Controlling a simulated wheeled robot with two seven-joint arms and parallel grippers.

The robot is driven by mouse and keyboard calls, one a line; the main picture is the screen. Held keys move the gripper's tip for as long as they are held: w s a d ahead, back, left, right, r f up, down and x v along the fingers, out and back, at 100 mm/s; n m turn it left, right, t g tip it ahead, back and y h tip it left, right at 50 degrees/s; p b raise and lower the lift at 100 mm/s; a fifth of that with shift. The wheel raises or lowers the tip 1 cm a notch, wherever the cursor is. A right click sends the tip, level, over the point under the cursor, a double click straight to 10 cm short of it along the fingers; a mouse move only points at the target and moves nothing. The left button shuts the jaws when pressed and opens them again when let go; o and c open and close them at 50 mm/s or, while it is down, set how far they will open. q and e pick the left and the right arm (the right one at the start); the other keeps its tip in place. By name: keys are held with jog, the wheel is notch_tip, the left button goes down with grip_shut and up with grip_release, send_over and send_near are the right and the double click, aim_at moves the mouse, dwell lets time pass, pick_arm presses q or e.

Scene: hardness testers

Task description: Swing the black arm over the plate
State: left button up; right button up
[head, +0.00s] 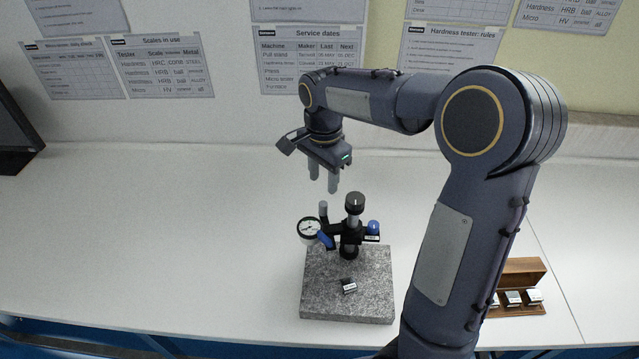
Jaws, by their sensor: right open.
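The grey granite plate (345,305) lies on the white bench. A stand with a black column and a black knob (355,202) on top rises from its back part. The black arm (337,229) reaches left from the column and carries a round white dial gauge (309,229) near the plate's back left corner. A blue knob (373,227) sits right of the column. A small metal block (348,286) lies on the plate's middle. My right gripper (323,184) is open and empty, above and behind the dial and arm, apart from them. My left gripper is out of view.
An open wooden box (520,290) with several small blocks stands at the right, partly hidden by my right arm. A dark monitor (14,130) stands at the far left. Paper sheets hang on the back wall. The bench left of the plate is clear.

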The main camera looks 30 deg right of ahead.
aim_at(323, 204)
notch_tip(323, 204, down, 8)
jog(key=shift+r+p, duration=0.1)
jog(key=shift+p, duration=0.2)
jog(key=shift+d, duration=0.1)
jog(key=shift+w, duration=0.1)
jog(key=shift+c, duration=0.3)
jog(key=c, duration=0.8)
